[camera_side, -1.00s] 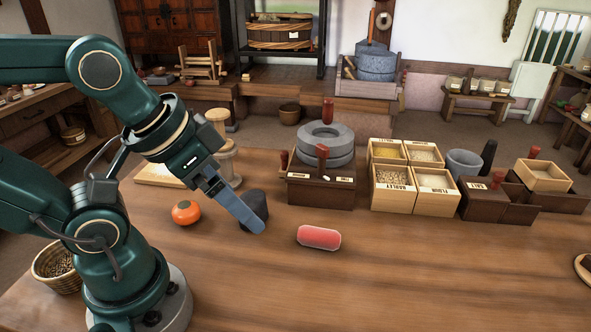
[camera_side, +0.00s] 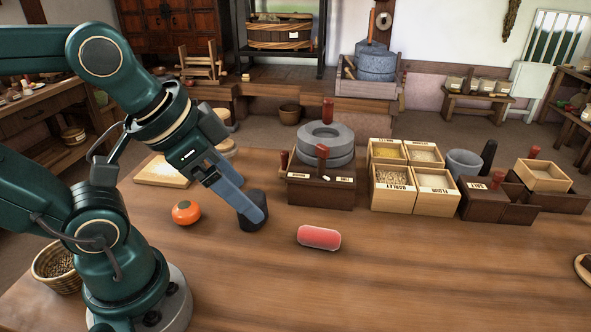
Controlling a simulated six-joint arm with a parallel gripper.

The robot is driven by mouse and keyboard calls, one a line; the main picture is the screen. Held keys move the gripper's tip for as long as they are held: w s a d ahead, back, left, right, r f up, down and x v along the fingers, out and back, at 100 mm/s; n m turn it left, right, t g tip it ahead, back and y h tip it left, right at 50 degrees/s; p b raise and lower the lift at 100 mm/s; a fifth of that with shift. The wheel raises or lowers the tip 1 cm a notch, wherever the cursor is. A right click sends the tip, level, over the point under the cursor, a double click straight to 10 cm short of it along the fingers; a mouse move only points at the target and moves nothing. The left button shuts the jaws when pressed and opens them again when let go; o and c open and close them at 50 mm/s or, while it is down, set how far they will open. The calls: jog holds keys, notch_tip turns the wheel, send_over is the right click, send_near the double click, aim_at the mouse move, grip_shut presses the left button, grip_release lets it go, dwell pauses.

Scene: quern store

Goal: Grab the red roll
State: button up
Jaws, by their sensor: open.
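The red roll (camera_side: 319,237) is a short, rounded pinkish-red cylinder lying on its side on the wooden table (camera_side: 420,285). It lies in front of the quern stand. My gripper (camera_side: 256,217) is to the left of the roll and apart from it. Its blue-grey fingers point down and to the right, in front of a dark cylinder (camera_side: 252,224). The jaws are open, though from this side the fingers overlap. I cannot tell whether they touch the dark cylinder.
An orange round fruit (camera_side: 186,212) sits left of my gripper. A stone quern on a dark wooden stand (camera_side: 322,193) is behind the roll. Wooden grain boxes (camera_side: 413,200) stand to the right. The table in front of and right of the roll is clear.

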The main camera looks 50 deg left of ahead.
jog(key=w+r+m, duration=0.2)
jog(key=w+m, duration=0.1)
jog(key=w, duration=0.1)
jog(key=m+g, duration=0.5)
jog(key=g, duration=0.1)
send_over(317, 231)
notch_tip(317, 231, down, 13)
jog(key=shift+w+f, duration=0.1)
jog(key=shift+w, duration=0.05)
jog(key=shift+f, duration=2.75)
grip_shut()
jog(key=shift+r, duration=0.1)
